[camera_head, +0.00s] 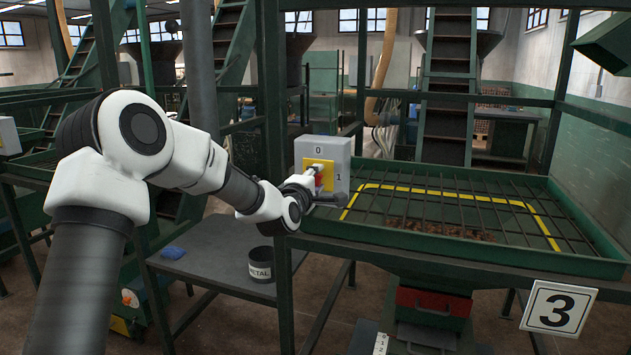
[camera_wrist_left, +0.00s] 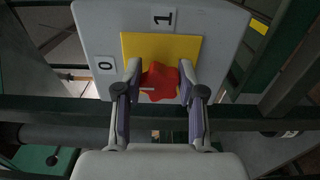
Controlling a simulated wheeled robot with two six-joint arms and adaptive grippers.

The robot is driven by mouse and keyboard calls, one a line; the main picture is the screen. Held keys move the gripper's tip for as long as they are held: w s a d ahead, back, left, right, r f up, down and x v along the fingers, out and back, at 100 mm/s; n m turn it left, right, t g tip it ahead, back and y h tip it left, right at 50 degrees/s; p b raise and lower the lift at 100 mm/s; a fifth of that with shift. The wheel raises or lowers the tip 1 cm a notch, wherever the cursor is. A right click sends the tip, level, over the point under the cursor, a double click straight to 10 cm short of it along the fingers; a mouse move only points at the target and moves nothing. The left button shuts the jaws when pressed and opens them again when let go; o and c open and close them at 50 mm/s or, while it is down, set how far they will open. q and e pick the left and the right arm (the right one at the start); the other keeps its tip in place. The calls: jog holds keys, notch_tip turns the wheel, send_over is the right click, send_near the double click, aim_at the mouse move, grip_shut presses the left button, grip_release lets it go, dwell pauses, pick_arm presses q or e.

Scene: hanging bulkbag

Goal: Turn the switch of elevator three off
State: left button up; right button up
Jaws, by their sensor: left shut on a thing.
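The grey switch box (camera_head: 338,157) of elevator three stands on the green frame, with a yellow plate, a "0" at the top and a "1" at the right. Its red knob (camera_head: 320,179) is partly hidden by my left gripper (camera_head: 314,182) in the head view. In the left wrist view the red knob (camera_wrist_left: 160,82) sits between the two fingers of my left gripper (camera_wrist_left: 160,90), which is shut on it. A short white mark on the knob lies on its left side there, the side of the "0" label. My right gripper is not in view.
A "3" sign (camera_head: 559,308) hangs at the front of the green grated tray (camera_head: 420,240), right of the box. A grey side table (camera_head: 215,272) below holds a dark "METAL" tin (camera_head: 260,264) and a blue cloth (camera_head: 173,252). Green posts stand close around the arm.

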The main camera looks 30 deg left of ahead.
pick_arm(q)
jog(key=o, duration=1.2)
jog(key=shift+w, duration=0.1)
jog(key=shift+c, duration=0.2)
jog(key=v, duration=1.2)
jog(key=shift+f, duration=0.2)
